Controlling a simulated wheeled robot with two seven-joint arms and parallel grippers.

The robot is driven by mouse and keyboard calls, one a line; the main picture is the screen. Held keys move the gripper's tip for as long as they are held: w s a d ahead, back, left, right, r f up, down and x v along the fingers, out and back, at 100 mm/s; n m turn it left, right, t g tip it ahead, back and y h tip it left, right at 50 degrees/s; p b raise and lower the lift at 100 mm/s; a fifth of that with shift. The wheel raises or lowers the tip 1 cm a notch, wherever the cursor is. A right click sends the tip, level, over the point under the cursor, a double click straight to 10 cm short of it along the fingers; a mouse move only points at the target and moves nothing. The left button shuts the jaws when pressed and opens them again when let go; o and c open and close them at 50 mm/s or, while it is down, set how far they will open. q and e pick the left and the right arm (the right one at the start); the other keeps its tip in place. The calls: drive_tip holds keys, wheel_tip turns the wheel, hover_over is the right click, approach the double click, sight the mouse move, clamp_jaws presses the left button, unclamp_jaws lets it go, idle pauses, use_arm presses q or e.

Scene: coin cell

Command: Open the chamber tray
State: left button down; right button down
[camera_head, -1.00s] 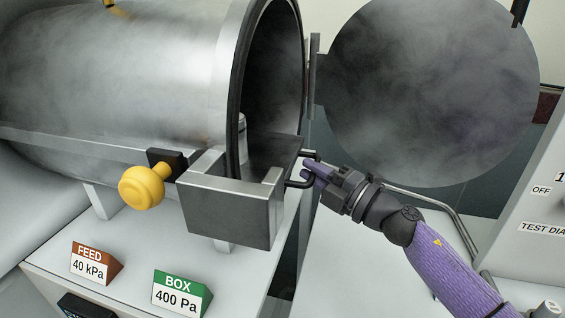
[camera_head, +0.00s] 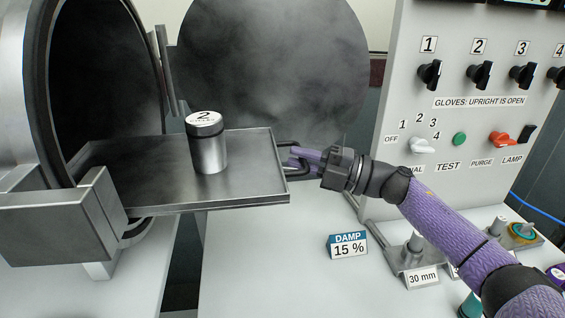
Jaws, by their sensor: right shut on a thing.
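The chamber tray (camera_head: 250,180) is a flat grey metal tray with a low rim. It sticks far out of the dark round chamber mouth (camera_head: 108,85) to the right. A metal canister (camera_head: 208,150) with a white lid marked 2 stands upright on it. A dark handle (camera_head: 290,146) is on the tray's right end. My right gripper (camera_head: 298,158), on a purple-sleeved arm, is shut on this handle. The round chamber door (camera_head: 275,70) stands open behind the tray. My left gripper is not in view.
A control panel (camera_head: 465,130) with several black knobs, labels and an orange switch stands at the right. A blue DAMP 15 % sign (camera_head: 348,245) and a 30 mm block (camera_head: 421,275) sit on the white bench (camera_head: 260,280). The bench front is clear.

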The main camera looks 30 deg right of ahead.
drive_tip(key=shift+d, duration=0.25)
drive_tip(key=c, duration=0.6)
unclamp_jaws()
drive_tip(key=shift+c, duration=0.2)
drive_tip(key=v, duration=1)
